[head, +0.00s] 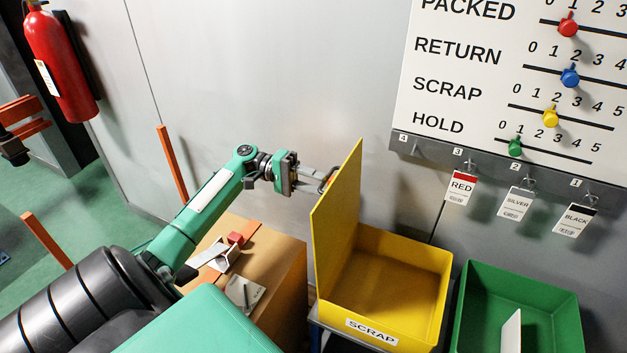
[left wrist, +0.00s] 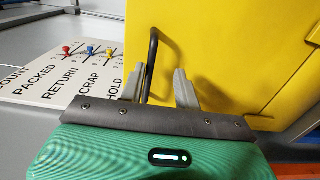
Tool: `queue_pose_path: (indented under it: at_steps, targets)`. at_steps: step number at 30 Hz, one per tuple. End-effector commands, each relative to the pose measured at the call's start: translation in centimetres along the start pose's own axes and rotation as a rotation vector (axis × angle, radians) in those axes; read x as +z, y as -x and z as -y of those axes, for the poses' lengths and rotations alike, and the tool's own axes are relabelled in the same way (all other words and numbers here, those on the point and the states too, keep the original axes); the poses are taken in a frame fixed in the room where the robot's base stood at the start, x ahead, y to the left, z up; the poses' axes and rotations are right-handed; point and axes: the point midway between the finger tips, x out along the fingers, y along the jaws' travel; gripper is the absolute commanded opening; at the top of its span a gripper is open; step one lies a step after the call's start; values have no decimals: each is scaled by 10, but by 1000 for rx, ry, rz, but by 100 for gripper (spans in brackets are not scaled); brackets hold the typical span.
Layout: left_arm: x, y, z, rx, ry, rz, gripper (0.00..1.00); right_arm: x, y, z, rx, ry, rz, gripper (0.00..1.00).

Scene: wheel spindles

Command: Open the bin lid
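The yellow bin labelled SCRAP (head: 440,285) is open, and its yellow lid (head: 340,205) stands upright, tilted slightly, along the bin's left side. The lid also fills much of the left wrist view (left wrist: 220,40). A dark bar handle (left wrist: 153,55) sticks out from the lid's outer face. My left gripper (head: 322,181) is at that outer face, left of the lid. In the left wrist view, its two grey fingers (left wrist: 160,88) stand apart with the handle between them, nearer the left finger. My right gripper is in neither view.
A green bin (head: 560,300) stands right of the yellow one. A wooden box (head: 275,265) with small parts on it stands left of it. The wall board (head: 510,90) with sliders and hanging tags is behind. A red extinguisher (head: 60,65) hangs at far left.

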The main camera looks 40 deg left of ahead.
Motion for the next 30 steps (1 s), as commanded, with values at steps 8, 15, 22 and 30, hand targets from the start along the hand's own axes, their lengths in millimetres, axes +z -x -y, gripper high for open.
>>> queue_pose_path:
  at_steps: [8, 15, 22, 30]
  targets:
    - [-1, 0, -3, 2, -3, -2, 31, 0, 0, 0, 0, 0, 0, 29]
    - [-2, 14, -2, 3, -4, -5, 31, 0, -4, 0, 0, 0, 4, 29]
    - [-2, 62, 0, 2, -4, -7, 31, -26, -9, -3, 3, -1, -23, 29]
    - [-1, 117, 0, 1, -3, -5, 31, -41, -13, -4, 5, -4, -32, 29]
